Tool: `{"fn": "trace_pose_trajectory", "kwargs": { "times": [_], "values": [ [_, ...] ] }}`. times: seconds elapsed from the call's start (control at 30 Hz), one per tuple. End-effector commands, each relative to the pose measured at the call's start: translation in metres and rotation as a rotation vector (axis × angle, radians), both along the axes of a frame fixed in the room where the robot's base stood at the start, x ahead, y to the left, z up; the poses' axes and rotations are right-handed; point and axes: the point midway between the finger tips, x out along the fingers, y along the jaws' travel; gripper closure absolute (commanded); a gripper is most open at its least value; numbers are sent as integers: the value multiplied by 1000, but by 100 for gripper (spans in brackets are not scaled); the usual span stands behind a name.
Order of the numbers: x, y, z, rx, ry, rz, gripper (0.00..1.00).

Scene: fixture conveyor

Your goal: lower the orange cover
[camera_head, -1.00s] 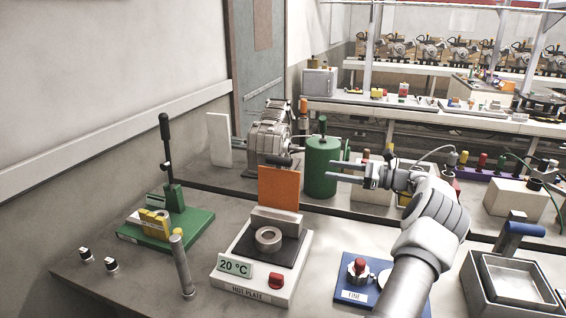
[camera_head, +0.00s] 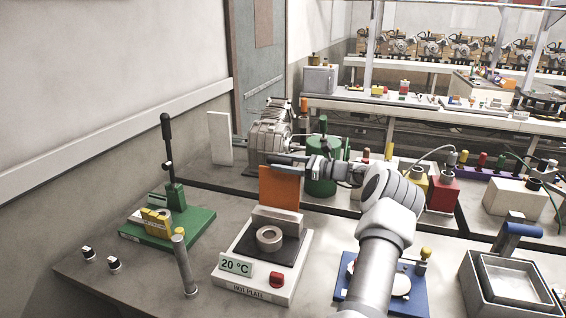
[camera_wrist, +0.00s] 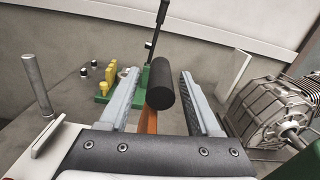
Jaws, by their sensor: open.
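The orange cover (camera_head: 279,188) stands upright at the back of the hot plate (camera_head: 240,283). In the wrist view a thin strip of the orange cover (camera_wrist: 149,122) shows below a black cylindrical handle (camera_wrist: 161,90). My gripper (camera_head: 284,165) is at the cover's top edge, reaching in from the right. In the wrist view my gripper (camera_wrist: 158,75) is open, with one finger on each side of the handle and visible gaps to both. The head view does not clearly separate the handle from the fingers.
A grey motor (camera_head: 270,135) stands close behind the cover, with a green cylinder (camera_head: 322,183) to its right. A green lever fixture (camera_head: 185,222) and a grey post (camera_head: 184,265) are to the left. A blue fixture (camera_head: 345,292) is partly behind my arm.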

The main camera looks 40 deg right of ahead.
Motion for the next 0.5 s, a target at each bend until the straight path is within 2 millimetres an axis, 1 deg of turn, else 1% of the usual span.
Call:
{"fn": "trace_pose_trajectory", "kwargs": {
  "times": [0.23,0.27,0.4,0.47,0.5],
  "values": [
    [1,0,0,0,0,0,36],
    [1,0,0,0,0,0,37],
    [1,0,0,0,0,0,63],
    [1,0,0,0,0,0,73],
    [1,0,0,0,0,0,81]
  ]
}}
